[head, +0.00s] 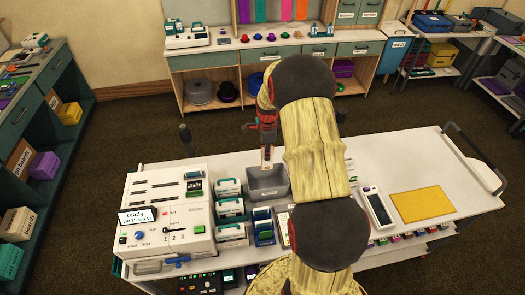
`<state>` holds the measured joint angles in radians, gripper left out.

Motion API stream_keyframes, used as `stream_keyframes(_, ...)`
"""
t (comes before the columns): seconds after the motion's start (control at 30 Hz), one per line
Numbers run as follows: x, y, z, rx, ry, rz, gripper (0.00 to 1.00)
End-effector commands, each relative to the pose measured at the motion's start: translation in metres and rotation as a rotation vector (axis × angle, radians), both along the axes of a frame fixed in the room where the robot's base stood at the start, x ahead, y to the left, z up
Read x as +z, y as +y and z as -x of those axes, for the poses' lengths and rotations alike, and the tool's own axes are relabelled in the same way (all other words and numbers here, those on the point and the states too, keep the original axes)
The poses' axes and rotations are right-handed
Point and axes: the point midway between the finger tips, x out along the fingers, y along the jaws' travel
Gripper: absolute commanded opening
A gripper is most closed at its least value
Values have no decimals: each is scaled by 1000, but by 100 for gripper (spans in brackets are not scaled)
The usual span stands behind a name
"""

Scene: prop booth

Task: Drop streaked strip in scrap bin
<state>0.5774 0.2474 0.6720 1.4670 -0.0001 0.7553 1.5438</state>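My gripper (267,141) points down over the cart, partly beside my own arm. It looks shut on a small pale strip (267,156) with reddish marks, which hangs below the fingers; the streaks are too small to make out clearly. The grey open bin (253,189) stands on the cart just under the strip, with a white label on its front that is too small to read. The strip's lower end shows against the bin's back part; I cannot tell whether it is above the rim or inside.
A white machine (150,232) with slots and a "ready" display stands at the cart's left. Several teal-and-white devices (231,208) sit between it and the bin. A white handheld device (377,207) and a yellow mat (422,204) lie on the right. The cart's far right is clear.

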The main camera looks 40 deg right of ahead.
Motion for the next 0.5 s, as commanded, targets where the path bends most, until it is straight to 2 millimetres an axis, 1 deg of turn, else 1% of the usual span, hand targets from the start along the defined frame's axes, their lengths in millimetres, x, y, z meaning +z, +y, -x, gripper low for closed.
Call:
stream_keyframes(0.27,-14,0,0,0,1,-1,0)
stream_keyframes(0.5,-35,0,0,0,1,-1,0)
